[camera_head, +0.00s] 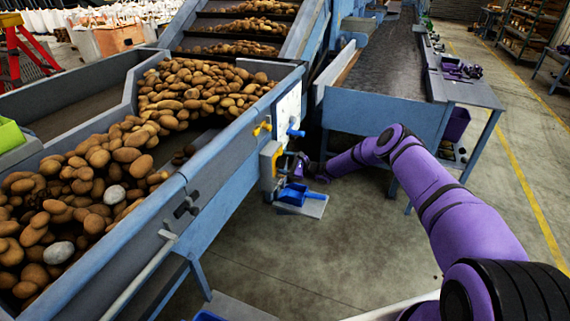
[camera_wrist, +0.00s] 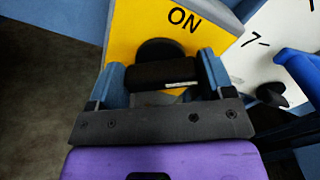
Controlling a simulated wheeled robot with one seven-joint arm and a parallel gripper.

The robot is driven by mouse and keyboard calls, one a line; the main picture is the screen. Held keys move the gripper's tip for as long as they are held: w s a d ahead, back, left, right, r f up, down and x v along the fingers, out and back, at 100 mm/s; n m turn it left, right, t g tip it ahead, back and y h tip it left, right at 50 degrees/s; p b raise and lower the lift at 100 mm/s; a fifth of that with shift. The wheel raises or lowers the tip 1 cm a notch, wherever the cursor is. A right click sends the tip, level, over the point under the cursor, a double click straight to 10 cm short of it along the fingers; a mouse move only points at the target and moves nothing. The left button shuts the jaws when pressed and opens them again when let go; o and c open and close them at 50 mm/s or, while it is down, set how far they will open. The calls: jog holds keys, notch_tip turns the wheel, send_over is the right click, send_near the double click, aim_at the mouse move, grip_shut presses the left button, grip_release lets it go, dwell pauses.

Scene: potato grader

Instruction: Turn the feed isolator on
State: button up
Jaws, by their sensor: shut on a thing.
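The feed isolator is a yellow plate (camera_wrist: 135,25) with ON printed near its upper edge in the wrist view. Its black rotary handle (camera_wrist: 160,73) sits on a round black base below the lettering. The handle bar lies across the picture, with a short white mark at its right end. My gripper (camera_wrist: 163,70) has its two blue fingers on either side of the bar and is shut on it. In the head view the yellow isolator box (camera_head: 269,158) is on the hopper's end, with my gripper (camera_head: 300,165) at it, its fingers hard to make out.
A white panel (camera_wrist: 290,40) with a blue lever (camera_wrist: 298,66) and a black pointer is close on the right. The potato hopper (camera_head: 225,135) is left, a conveyor table (camera_head: 385,105) right. Open floor lies between.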

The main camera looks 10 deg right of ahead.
jog(key=n, duration=0.5)
jog(key=shift+f+n, duration=0.15)
jog(key=shift+n, duration=0.15)
jog(key=n, duration=0.5)
jog(key=shift+s+f, duration=0.1)
jog(key=shift+n, duration=0.3)
jog(key=o, duration=0.9)
jog(key=v, duration=1)
jog(key=shift+s+d, duration=0.2)
jog(key=shift+d, duration=0.1)
